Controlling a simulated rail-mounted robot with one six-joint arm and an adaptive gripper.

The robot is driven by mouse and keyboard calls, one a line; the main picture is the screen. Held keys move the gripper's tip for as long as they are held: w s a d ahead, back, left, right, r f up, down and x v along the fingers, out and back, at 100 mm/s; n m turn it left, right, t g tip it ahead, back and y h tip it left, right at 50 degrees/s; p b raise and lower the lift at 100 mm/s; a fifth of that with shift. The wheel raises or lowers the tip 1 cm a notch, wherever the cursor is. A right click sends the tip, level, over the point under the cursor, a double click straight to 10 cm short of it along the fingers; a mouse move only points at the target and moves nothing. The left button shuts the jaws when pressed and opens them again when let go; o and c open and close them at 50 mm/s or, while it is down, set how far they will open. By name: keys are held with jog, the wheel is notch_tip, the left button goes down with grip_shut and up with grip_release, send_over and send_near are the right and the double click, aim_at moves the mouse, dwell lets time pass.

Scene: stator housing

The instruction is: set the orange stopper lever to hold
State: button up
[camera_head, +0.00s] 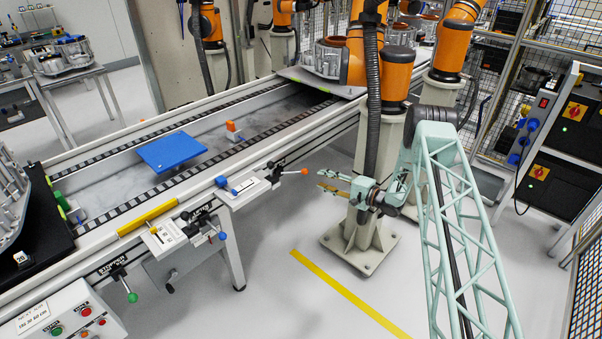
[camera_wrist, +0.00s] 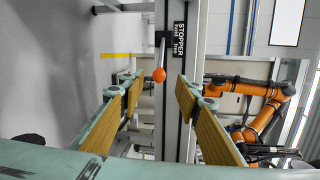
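The orange stopper lever (camera_head: 303,171) sticks out from the near side rail of the conveyor in the head view, its ball knob at the outer end. In the wrist view the orange ball (camera_wrist: 159,75) shows between the fingertips and beyond them, with no finger seen touching it. A "STOPPER hold free" label (camera_wrist: 179,38) is on the rail beside the lever. My gripper (camera_head: 324,181) is open and empty, just right of the knob in the head view. Its tan-padded fingers (camera_wrist: 160,96) stand wide apart in the wrist view.
A lever with a green knob (camera_head: 132,297) and one with a blue knob (camera_head: 222,236) are on the same rail further left. A blue plate (camera_head: 172,151) and a small orange block (camera_head: 232,127) are on the conveyor. An orange robot arm (camera_head: 397,60) stands behind my gripper.

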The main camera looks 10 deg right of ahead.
aim_at(301, 171)
jog(key=shift+w+a, duration=0.1)
jog(key=shift+b+x, duration=0.7)
jog(key=shift+x, duration=6.05)
jog(key=shift+c, duration=0.7)
jog(key=shift+f, duration=0.1)
grip_shut()
